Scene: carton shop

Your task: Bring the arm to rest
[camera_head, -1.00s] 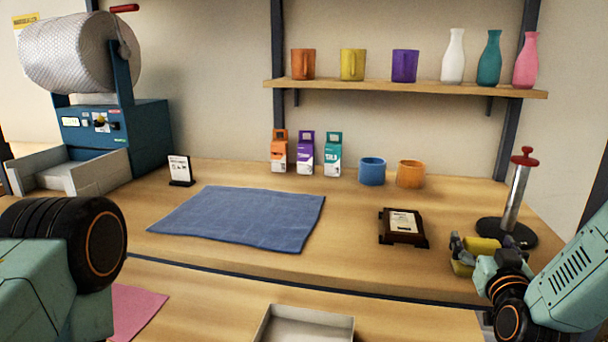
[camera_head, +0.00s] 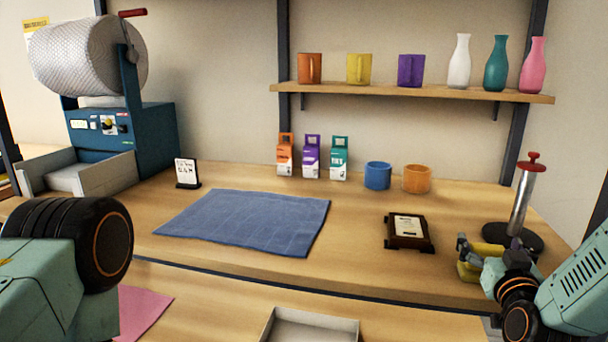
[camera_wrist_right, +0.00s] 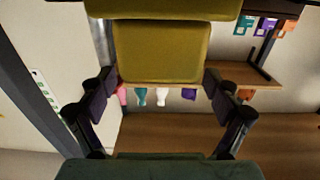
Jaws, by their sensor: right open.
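My right gripper (camera_head: 468,258) is at the right end of the counter, in front of the black-based roll stand (camera_head: 521,198). In the right wrist view my right gripper (camera_wrist_right: 158,108) shows dark fingers spread apart. My right arm (camera_head: 580,288) comes in from the right edge. A joint of my left arm (camera_head: 95,243) shows at the lower left, but my left gripper is out of the picture.
A grey tray (camera_head: 310,328) is at the front. A shelf (camera_head: 420,92) holds mugs and bottles. The counter between cloth and plaque is clear.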

